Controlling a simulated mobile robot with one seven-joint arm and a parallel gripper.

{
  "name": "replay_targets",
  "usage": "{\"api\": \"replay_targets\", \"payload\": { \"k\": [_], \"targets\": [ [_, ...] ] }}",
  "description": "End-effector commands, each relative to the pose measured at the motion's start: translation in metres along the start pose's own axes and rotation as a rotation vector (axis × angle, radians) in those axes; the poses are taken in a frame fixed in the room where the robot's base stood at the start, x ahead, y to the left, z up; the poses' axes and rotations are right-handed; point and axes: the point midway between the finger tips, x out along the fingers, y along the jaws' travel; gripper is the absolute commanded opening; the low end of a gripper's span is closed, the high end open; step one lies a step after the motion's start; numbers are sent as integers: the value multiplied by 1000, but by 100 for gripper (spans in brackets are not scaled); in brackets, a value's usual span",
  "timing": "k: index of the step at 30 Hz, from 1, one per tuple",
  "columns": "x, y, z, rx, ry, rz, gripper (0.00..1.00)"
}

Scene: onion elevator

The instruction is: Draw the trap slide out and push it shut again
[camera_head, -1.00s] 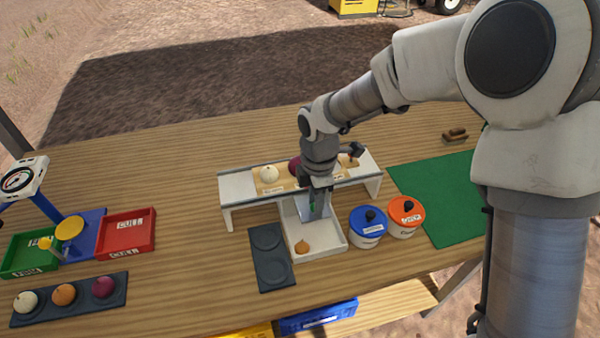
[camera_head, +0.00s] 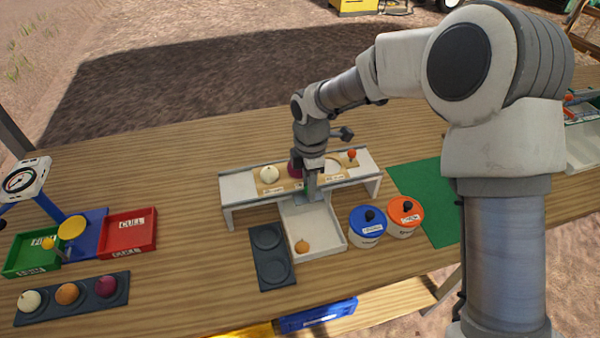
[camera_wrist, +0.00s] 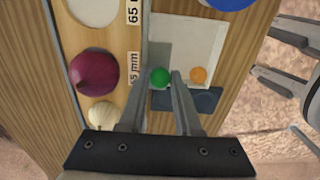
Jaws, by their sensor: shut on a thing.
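My gripper (camera_head: 312,193) is at the front edge of the white sizing stand (camera_head: 236,187), just above the white tray (camera_head: 330,234). In the wrist view its fingers (camera_wrist: 162,78) close around a green knob (camera_wrist: 160,77), which appears to be the handle of the trap slide. Only a little of the slide's grey plate seems to show beneath the gripper in the head view; most of it is hidden by the stand and fingers. An orange onion (camera_head: 302,247) lies in the tray.
A white onion (camera_head: 269,174) and a purple onion (camera_wrist: 94,73) rest on the stand's wooden board. A small orange-red knob (camera_head: 351,154) stands at its right. Blue-lidded (camera_head: 367,221) and orange-lidded (camera_head: 405,211) pots stand right of the tray. A dark two-well plate (camera_head: 270,260) lies left.

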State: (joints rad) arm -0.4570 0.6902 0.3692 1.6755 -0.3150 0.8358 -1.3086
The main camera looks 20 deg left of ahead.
Motion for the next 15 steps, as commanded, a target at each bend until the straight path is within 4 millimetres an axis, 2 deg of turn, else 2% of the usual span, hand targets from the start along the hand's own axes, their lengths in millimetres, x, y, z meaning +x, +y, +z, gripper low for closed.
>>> {"api": "replay_targets", "payload": {
  "k": [4,5,10,15],
  "targets": [
    [0,0,0,0,0,2,0],
    [0,0,0,0,0,2,36],
    [0,0,0,0,0,1,66],
    [0,0,0,0,0,1,67]
  ]
}}
